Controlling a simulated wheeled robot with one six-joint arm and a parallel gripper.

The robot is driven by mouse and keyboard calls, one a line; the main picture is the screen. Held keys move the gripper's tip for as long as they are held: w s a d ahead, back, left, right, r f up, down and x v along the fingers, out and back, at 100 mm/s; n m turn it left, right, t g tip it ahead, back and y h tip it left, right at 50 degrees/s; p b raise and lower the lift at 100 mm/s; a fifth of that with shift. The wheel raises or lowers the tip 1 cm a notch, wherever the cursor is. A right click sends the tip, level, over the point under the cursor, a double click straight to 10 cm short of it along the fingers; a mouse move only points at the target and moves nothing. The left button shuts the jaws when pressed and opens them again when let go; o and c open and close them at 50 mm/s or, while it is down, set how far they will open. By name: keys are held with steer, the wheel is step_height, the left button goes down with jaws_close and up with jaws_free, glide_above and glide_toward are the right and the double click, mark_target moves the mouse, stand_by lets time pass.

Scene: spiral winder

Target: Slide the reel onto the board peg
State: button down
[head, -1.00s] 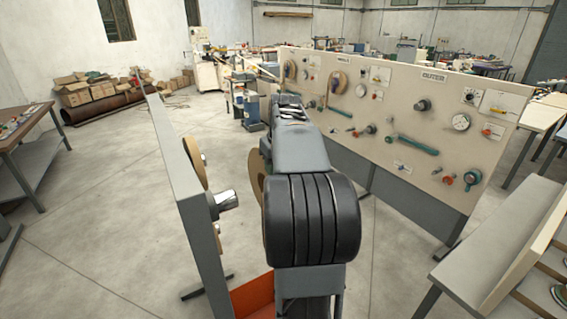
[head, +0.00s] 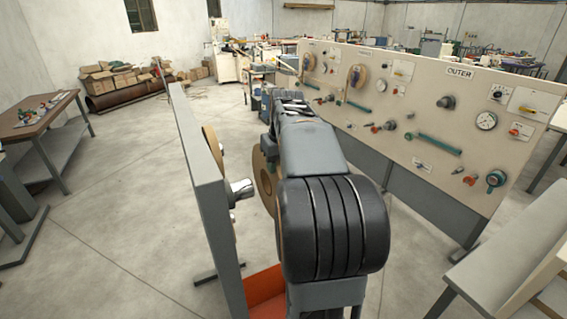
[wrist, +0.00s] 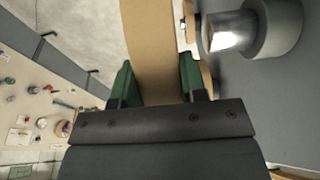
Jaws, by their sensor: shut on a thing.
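The brown reel (head: 262,181) shows in the head view beside my arm, which hides part of it. In the wrist view the reel (wrist: 151,40) is a tan band running up between the green fingers of my gripper (wrist: 158,82), which is shut on it. The silver board peg (head: 241,188) sticks out of the grey board (head: 207,215) towards the reel. The reel is just right of the peg tip and looks apart from it. In the wrist view the peg (wrist: 230,31) with its grey collar is right of the reel. My fingers are hidden in the head view.
A tan disc (head: 210,143) sits on the same board beyond the peg. An orange tray (head: 264,291) lies low at the board's foot. A cream panel (head: 425,110) with knobs and dials stands to the right. Open floor lies to the left.

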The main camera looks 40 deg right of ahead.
steer(key=w+a+b, duration=0.2)
steer(key=a, duration=0.8)
steer(key=shift+w+a, duration=0.35)
steer(key=shift+w, duration=0.05)
stand_by(0.4)
steer(key=shift+f, duration=0.1)
stand_by(0.3)
